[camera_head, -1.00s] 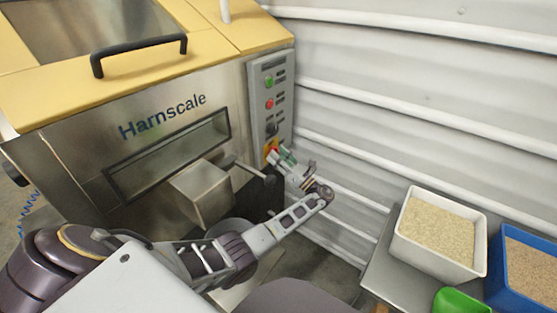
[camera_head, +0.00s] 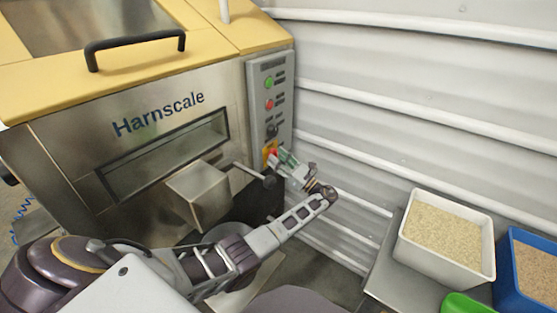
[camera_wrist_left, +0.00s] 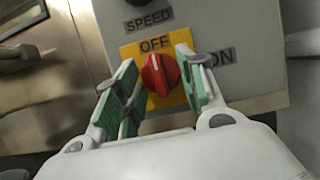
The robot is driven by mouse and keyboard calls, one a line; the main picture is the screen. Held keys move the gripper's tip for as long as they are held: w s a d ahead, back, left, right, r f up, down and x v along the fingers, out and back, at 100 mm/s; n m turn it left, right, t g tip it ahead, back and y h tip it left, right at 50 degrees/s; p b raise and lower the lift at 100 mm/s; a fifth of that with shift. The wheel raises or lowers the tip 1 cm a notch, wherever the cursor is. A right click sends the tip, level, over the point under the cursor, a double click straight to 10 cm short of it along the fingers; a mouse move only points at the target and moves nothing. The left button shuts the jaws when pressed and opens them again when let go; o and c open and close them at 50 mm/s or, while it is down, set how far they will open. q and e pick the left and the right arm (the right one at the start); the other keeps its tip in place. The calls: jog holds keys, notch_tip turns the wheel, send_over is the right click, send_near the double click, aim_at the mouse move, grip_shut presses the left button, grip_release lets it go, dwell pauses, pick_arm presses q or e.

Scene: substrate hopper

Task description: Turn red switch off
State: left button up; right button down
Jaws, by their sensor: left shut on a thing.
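The red switch (camera_wrist_left: 160,75) is a round knob on a yellow plate (camera_wrist_left: 131,52) marked OFF above it, with ON to its right. Its pale pointer line points up at OFF in the left wrist view. My left gripper (camera_wrist_left: 157,66) has its green-padded fingers on either side of the knob, shut on it. In the head view, my left gripper (camera_head: 280,160) reaches the bottom of the control panel (camera_head: 260,95) and partly hides the switch. My right gripper is not in view.
The panel has green and red buttons and a dark SPEED knob (camera_head: 271,130) above the switch. A metal lever (camera_head: 247,171) sticks out close left of my gripper. A ribbed wall is to the right. A white bin (camera_head: 487,262) stands on a low table at the lower right.

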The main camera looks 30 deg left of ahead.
pick_arm(q)
jog(key=o, duration=1)
jog(key=shift+d, duration=0.1)
jog(key=shift+v, duration=5.9)
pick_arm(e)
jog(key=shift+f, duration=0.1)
pick_arm(q)
jog(key=shift+r+p, duration=4.85)
jog(key=shift+p, duration=0.15)
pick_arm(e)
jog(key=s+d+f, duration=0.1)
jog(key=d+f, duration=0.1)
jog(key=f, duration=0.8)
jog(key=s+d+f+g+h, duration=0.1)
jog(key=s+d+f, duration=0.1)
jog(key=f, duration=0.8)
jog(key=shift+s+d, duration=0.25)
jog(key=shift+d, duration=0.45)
